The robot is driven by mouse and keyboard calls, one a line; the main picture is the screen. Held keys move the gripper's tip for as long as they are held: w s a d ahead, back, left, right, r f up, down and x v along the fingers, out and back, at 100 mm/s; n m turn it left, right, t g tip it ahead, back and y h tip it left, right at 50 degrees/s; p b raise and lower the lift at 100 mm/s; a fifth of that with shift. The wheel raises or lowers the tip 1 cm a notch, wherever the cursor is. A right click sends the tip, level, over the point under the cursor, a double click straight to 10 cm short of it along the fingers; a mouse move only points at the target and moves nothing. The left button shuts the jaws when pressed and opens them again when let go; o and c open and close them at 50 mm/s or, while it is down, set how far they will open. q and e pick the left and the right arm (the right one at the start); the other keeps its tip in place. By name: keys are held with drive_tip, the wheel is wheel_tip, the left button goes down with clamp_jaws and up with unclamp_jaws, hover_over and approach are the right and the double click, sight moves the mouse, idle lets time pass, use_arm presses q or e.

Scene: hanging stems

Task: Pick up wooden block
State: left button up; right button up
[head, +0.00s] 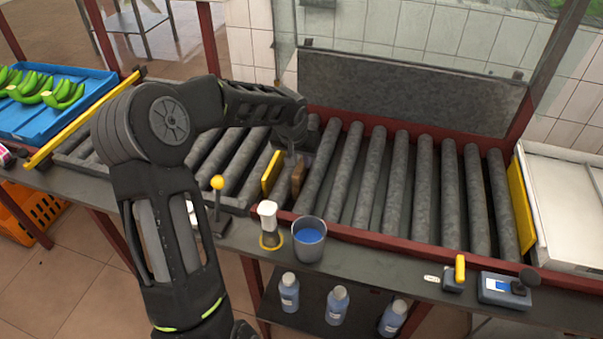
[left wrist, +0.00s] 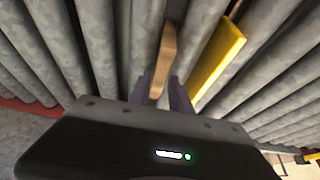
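The wooden block (head: 297,178) is a small brown piece standing at the roller conveyor, just right of a yellow plate. In the left wrist view the wooden block (left wrist: 166,55) reaches down between the fingers of my left gripper (left wrist: 160,82). The left finger looks close to it; a narrow gap shows at the right finger. In the head view my left gripper (head: 292,150) points down over the block, and the arm's dark end partly hides it. My left gripper looks open around the block. My right gripper is not in view.
The yellow plate (head: 271,173) stands close beside the block; it also shows in the left wrist view (left wrist: 219,58). A yellow-knobbed lever (head: 217,184), a white-handled brush (head: 268,220) and a cup (head: 309,238) stand along the front edge. The rollers (head: 372,185) to the right are clear.

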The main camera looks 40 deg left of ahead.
use_arm(q)
drive_tip(key=shift+x, duration=1.4)
drive_tip(key=shift+f, duration=0.1)
drive_tip(key=shift+c, duration=0.3)
clamp_jaws()
